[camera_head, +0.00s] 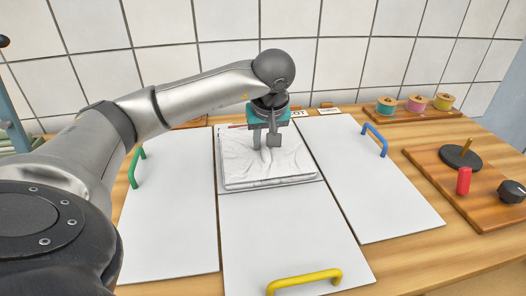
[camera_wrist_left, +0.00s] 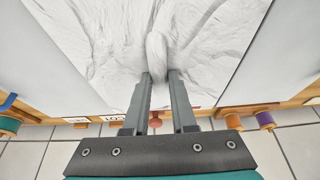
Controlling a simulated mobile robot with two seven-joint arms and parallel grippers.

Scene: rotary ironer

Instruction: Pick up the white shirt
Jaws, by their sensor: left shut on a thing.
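The white shirt (camera_head: 245,168) lies as a flat, wrinkled layer on the middle white panel (camera_head: 280,235), near the back of the table. My left gripper (camera_head: 266,146) comes down from above onto the far part of the shirt. In the left wrist view, its two fingers (camera_wrist_left: 160,76) are close together on a raised fold of the shirt (camera_wrist_left: 157,50), and the cloth bulges up between and ahead of the tips. The rest of the shirt spreads flat around the fold. My right gripper is in neither view.
White side panels carry a green handle (camera_head: 137,166) at left and a blue handle (camera_head: 375,139) at right; a yellow handle (camera_head: 304,281) is at the front. A wooden board at right holds a red peg (camera_head: 463,181) and black knob (camera_head: 511,191). Thread spools (camera_head: 416,103) stand behind.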

